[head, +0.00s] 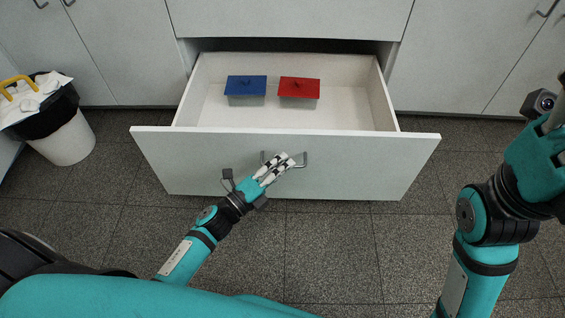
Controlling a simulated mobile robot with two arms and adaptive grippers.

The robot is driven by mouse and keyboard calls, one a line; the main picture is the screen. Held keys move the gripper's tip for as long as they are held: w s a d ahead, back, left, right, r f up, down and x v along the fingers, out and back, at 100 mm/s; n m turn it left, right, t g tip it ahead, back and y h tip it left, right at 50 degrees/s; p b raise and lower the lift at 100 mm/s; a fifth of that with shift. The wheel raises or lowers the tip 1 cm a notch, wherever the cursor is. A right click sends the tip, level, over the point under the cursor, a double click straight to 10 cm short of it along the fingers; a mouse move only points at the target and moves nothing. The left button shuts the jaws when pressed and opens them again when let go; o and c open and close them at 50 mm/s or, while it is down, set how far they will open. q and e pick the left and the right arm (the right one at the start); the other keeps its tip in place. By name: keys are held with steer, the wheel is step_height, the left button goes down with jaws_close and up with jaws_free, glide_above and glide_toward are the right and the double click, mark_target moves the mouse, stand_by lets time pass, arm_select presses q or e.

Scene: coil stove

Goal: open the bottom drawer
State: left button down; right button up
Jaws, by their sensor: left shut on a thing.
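The bottom drawer (350,170) is pulled well out of the white cabinet, and its inside shows from above. Its grey bar handle (304,160) is in the middle of the drawer front. My left gripper (282,163) is at the handle, with its fingers shut on it; the fingers hide part of the bar. My right arm is at the right of the view, away from the drawer, and its gripper's fingertips do not show.
In the drawer stand a blue-lidded box (246,86) and a red-lidded box (299,88). A white bin (66,139) with a black liner stands on the floor at the left. The tiled floor (330,245) before the drawer is clear.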

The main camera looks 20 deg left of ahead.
arm_select(q)
steer(key=c, duration=1.5)
jaws_free()
steer(key=shift+a+f, duration=0.1)
steer(key=shift+f, duration=0.2)
steer(key=shift+c, duration=0.2)
steer(key=shift+o, duration=0.5)
steer(key=shift+r, duration=0.15)
steer(key=shift+s, duration=0.1)
steer(key=v, duration=1.1)
steer(key=shift+s+a, duration=0.25)
steer(key=shift+s, duration=0.1)
